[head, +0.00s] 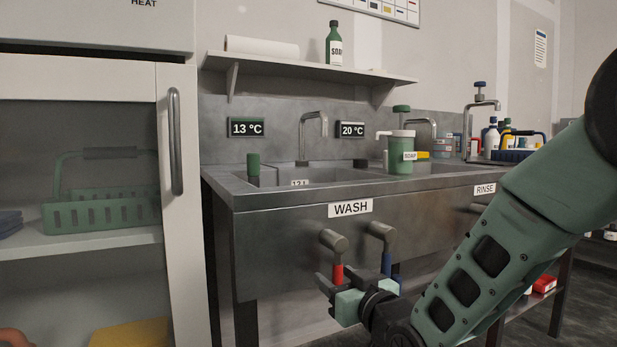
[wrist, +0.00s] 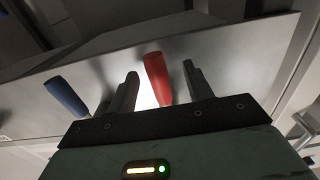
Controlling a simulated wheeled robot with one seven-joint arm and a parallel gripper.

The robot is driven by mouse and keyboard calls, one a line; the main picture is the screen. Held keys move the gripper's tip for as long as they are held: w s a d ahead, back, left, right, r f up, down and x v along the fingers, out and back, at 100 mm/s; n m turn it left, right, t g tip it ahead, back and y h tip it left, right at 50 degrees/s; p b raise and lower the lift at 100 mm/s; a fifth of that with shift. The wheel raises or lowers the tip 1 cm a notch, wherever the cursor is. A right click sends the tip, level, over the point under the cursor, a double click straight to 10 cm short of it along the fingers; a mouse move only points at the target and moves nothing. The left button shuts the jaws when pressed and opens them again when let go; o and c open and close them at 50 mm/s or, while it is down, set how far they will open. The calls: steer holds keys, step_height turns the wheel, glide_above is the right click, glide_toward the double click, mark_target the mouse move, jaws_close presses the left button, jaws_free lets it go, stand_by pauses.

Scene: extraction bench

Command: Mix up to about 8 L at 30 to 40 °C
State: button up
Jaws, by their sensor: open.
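The steel WASH sink (head: 300,178) stands in the middle of the head view, with a label reading 12 L partly visible inside its basin. Two displays above it read 13 °C (head: 247,128) and 20 °C (head: 351,130). Below the WASH sign are a red-handled tap (head: 337,274) and a blue-handled tap (head: 386,264), both hanging down. In the wrist view the red handle (wrist: 157,79) lies between the two fingers of my open gripper (wrist: 160,88); I cannot tell whether they touch it. The blue handle (wrist: 66,97) is outside them, to the left. The spout (head: 313,125) shows no visible stream.
The RINSE side (head: 485,189) is at right with bottles (head: 491,138) and a dark blue basket. A glass-fronted cabinet (head: 80,200) holding a green basket (head: 100,212) stands close at left.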

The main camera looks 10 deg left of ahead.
steer(key=shift+s, duration=0.1)
steer(key=b+v, duration=0.1)
steer(key=v, duration=0.7)
steer(key=shift+b, duration=0.3)
steer(key=s+d+f+g+h, duration=0.35)
steer(key=s+f+g, duration=0.4)
steer(key=s, duration=0.35)
steer(key=s+d+f+g+h+p, duration=0.1)
steer(key=s+d+g+h, duration=0.25)
steer(key=s, duration=0.45)
steer(key=s+d+f+g+h, duration=0.1)
steer(key=s+d+g+h, duration=0.1)
steer(key=s+d+g, duration=0.45)
step_height(320, 180, up, 38)
steer(key=s+a+t+p, duration=0.1)
steer(key=s+t+p, duration=0.1)
steer(key=p, duration=3.6)
steer(key=shift+a+r+n, duration=0.2)
steer(key=shift+a+n, duration=0.1)
steer(key=shift+n, duration=0.1)
